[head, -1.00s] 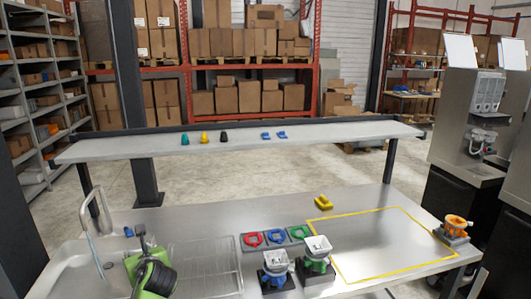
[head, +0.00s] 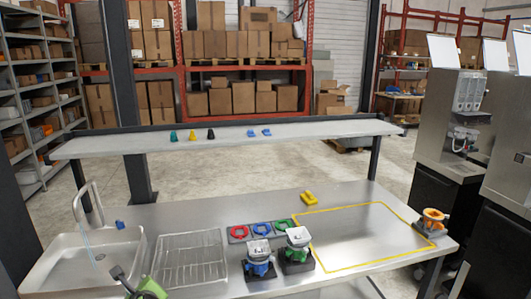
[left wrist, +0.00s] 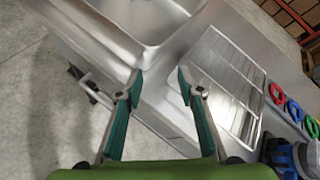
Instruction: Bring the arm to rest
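My left gripper (left wrist: 160,78) is open and empty in the left wrist view, its two green-padded fingers apart above the steel counter between the sink (left wrist: 100,20) and the wire rack (left wrist: 228,85). In the head view only a dark and green part of my left arm shows at the bottom edge, near the front right of the sink (head: 70,275). My right gripper is in neither view.
The steel table carries a wire rack (head: 190,262), red, blue and green rings (head: 262,229), two dispenser-like units (head: 297,250), a yellow piece (head: 308,198) and an orange-topped device (head: 433,220). The yellow-outlined area (head: 365,235) is clear. A raised shelf (head: 330,129) spans the back.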

